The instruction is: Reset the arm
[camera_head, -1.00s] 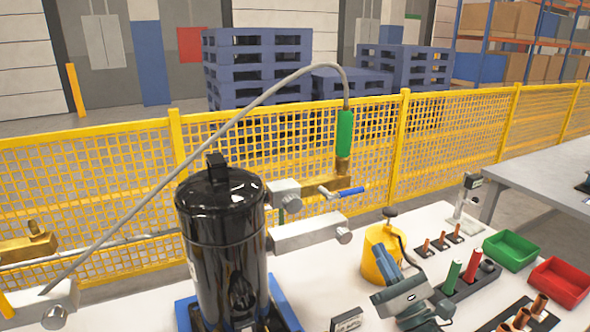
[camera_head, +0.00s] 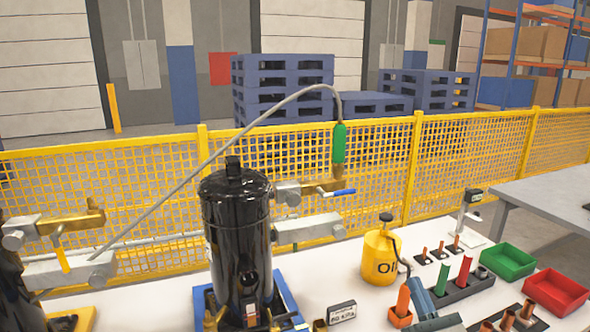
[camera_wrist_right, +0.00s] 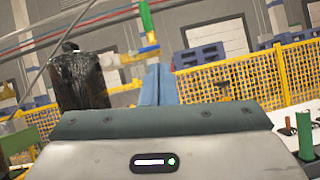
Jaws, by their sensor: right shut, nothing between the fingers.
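My right gripper (camera_head: 418,292) is at the bottom edge of the head view, in front of the yellow oil can (camera_head: 380,258) and apart from it. In the right wrist view its blue fingers (camera_wrist_right: 158,80) are together with nothing between them. The black compressor (camera_head: 238,225) stands upright on a blue pallet (camera_head: 290,312) left of the gripper; it also shows in the right wrist view (camera_wrist_right: 80,82). A grey hose (camera_head: 190,178) arches to a green-sleeved coupling (camera_head: 339,144) above a blue-handled valve (camera_head: 341,193). My left gripper is not in view.
Right of my gripper stand a holder with green and red tools (camera_head: 462,285), copper pieces (camera_head: 508,319), a green bin (camera_head: 509,255) and a red bin (camera_head: 556,291). An orange piece (camera_head: 402,302) is close beside the gripper. A yellow mesh fence (camera_head: 380,175) runs behind the table.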

